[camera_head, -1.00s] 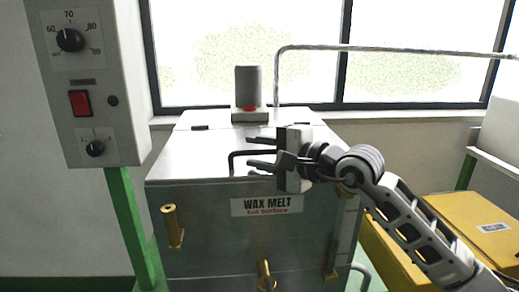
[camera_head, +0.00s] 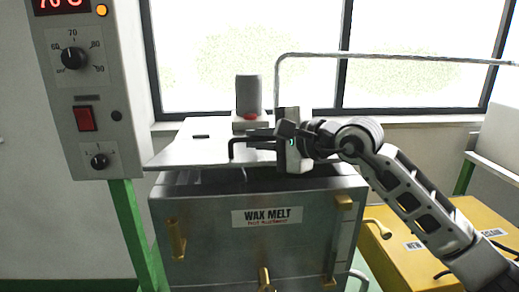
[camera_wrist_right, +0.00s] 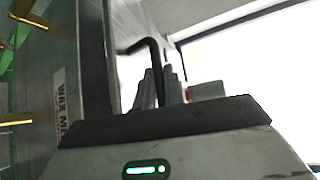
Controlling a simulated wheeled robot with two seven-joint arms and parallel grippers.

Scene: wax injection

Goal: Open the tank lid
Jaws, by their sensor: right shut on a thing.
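The wax melt tank (camera_head: 200,220) is a grey metal box with a "WAX MELT" label on its front. Its lid (camera_head: 185,152) is tilted, with its front edge raised and a dark gap between it and the tank. The black lid handle (camera_head: 232,146) is a bent bar near the lid's front edge. My right gripper (camera_head: 262,141) is shut on the handle, coming in from the right. In the right wrist view the black handle (camera_wrist_right: 152,48) runs to the fingers (camera_wrist_right: 160,88); the exact contact is partly hidden. My left gripper is not in view.
A control box (camera_head: 90,95) with dials and a red switch stands at left on a green post. A grey cylinder (camera_head: 248,95) sits behind the lid. A bent pipe (camera_head: 400,57) crosses the window. Yellow boxes (camera_head: 440,265) stand at lower right.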

